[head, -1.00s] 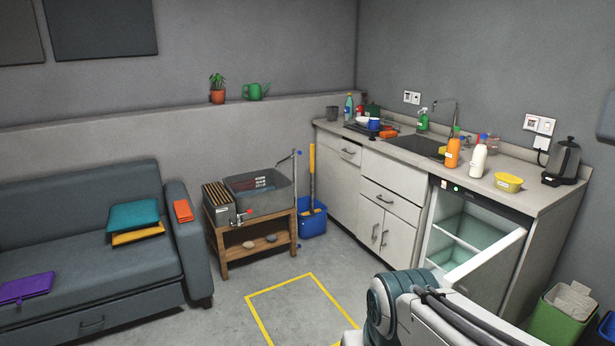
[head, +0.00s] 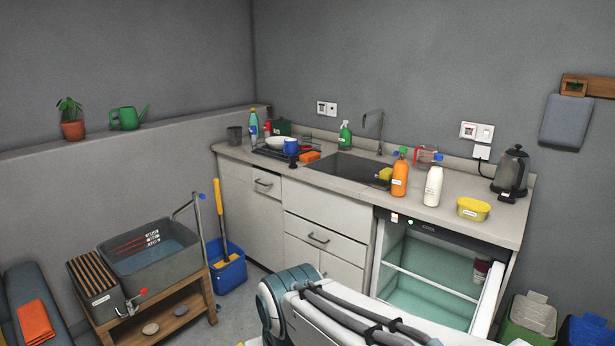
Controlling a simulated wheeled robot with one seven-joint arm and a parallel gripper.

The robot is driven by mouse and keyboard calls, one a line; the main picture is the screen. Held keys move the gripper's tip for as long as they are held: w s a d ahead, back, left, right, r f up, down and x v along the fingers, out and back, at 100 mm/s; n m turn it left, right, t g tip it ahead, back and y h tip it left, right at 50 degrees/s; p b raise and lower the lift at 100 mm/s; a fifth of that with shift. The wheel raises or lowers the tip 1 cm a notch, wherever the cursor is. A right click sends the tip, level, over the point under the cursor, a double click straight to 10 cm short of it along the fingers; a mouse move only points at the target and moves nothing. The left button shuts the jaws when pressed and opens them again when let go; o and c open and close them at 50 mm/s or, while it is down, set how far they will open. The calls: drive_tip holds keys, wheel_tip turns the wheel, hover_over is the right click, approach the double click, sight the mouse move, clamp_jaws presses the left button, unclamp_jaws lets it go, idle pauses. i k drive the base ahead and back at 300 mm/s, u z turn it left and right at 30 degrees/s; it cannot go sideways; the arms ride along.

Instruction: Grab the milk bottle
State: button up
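The milk bottle (head: 433,186) is white and stands upright near the front edge of the countertop (head: 335,193), above the open fridge. An orange bottle (head: 400,174) with a green cap stands just left of it, and a yellow tub (head: 473,209) sits to its right. My arm shows at the bottom of the head view, in front of the fridge. My gripper is not in view.
The small fridge (head: 430,288) under the counter is open, its door standing out on the right. A kettle (head: 510,172) stands at the counter's right end. The sink (head: 345,168) lies left of the bottles. Bins (head: 530,318) stand at lower right.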

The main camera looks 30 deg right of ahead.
sight(436, 178)
drive_tip(key=z, duration=0.2)
drive_tip(key=i, duration=1.7)
drive_tip(key=z, duration=1.15)
drive_tip(key=i, duration=0.9)
drive_tip(key=z, duration=1.65)
drive_tip(key=i, duration=0.65)
drive_tip(key=z, duration=0.35)
